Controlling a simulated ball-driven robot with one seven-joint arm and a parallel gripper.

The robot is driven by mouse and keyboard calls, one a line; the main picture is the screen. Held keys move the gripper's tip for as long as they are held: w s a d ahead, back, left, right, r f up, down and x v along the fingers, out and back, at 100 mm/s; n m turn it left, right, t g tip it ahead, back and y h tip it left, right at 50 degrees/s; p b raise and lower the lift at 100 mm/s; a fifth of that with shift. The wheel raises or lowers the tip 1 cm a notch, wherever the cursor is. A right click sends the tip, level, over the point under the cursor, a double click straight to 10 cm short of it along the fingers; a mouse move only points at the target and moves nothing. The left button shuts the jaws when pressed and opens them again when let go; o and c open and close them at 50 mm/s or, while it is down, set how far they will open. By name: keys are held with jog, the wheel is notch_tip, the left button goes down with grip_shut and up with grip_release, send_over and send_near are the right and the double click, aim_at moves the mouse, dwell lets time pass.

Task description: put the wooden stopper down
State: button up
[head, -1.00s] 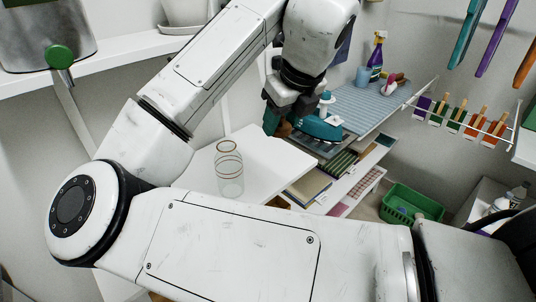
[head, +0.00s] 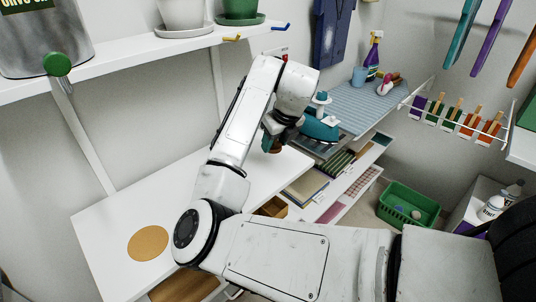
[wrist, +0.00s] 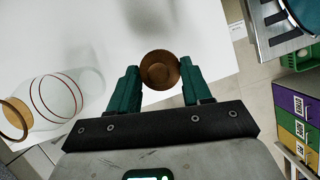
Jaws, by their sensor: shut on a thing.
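The brown, round wooden stopper (wrist: 160,70) is between the green fingers of my gripper (wrist: 161,84) in the wrist view. My gripper is shut on it and holds it over the white tabletop (wrist: 85,30). In the head view my gripper (head: 270,140) is over the far right end of the white table, with the stopper only a small brown patch there. A clear glass vessel (wrist: 58,98) with red rings and a tan band stands left of my gripper in the wrist view. My arm hides it in the head view.
A round cork mat (head: 148,243) lies bare on the near left of the white table (head: 105,215). A teal iron (head: 320,128) stands on the counter beyond my gripper. A green basket (head: 408,206) is at the lower right. A shelf with pots (head: 182,14) runs above.

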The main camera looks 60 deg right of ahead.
send_over(265, 161)
jog(key=s, duration=0.2)
jog(key=f, duration=0.2)
jog(key=a+f, duration=0.1)
jog(key=f, duration=0.1)
jog(key=shift+w, duration=0.15)
jog(key=shift+w+d+f+p, duration=0.15)
jog(key=shift+f+p, duration=0.25)
jog(key=shift+f, duration=1.3)
jog(key=shift+f, duration=0.2)
jog(key=o, duration=1)
jog(key=shift+r, duration=0.1)
jog(key=shift+r, duration=0.2)
jog(key=v, duration=1.2)
jog(key=shift+f, duration=0.1)
